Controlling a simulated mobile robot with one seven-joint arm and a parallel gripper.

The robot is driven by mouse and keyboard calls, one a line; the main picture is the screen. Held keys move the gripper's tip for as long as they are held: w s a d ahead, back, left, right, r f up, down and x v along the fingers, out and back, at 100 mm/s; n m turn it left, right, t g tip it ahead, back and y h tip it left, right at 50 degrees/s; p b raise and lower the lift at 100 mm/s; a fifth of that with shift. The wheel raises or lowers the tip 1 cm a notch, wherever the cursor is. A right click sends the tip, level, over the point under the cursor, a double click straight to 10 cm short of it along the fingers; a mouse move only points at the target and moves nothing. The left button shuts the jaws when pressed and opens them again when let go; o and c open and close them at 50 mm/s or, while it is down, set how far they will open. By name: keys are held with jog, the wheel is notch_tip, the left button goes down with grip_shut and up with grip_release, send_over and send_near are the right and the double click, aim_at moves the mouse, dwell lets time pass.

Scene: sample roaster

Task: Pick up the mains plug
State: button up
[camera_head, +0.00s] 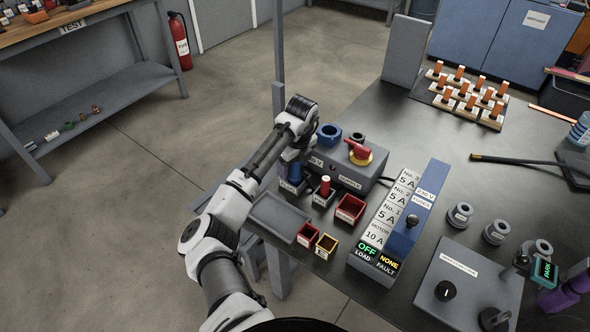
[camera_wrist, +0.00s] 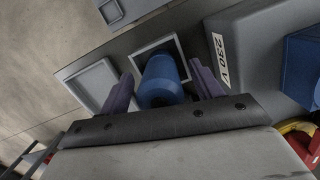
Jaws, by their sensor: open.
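The blue, round-bodied piece that I take for the mains plug (camera_wrist: 160,78) stands in a small square holder (camera_wrist: 176,42), and in the head view the plug (camera_head: 294,173) shows beside the grey supply box. My gripper (camera_wrist: 164,84) is open, with one dark finger on each side of the plug. A gap shows between the plug and the fingers, and I cannot tell whether either touches it. In the head view my gripper (camera_head: 292,160) hangs over the plug from above. The plug's lower end is hidden in the holder.
The supply box (camera_head: 345,180) with a red knob (camera_head: 358,150) and blue socket (camera_head: 328,131) stands close on the right. A red-topped piece (camera_head: 325,184) stands in another holder beside the plug. A grey tray (camera_head: 279,218) and small red and yellow bins (camera_head: 326,246) lie nearer.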

jog(key=c, duration=1.2)
jog(key=shift+r, duration=0.1)
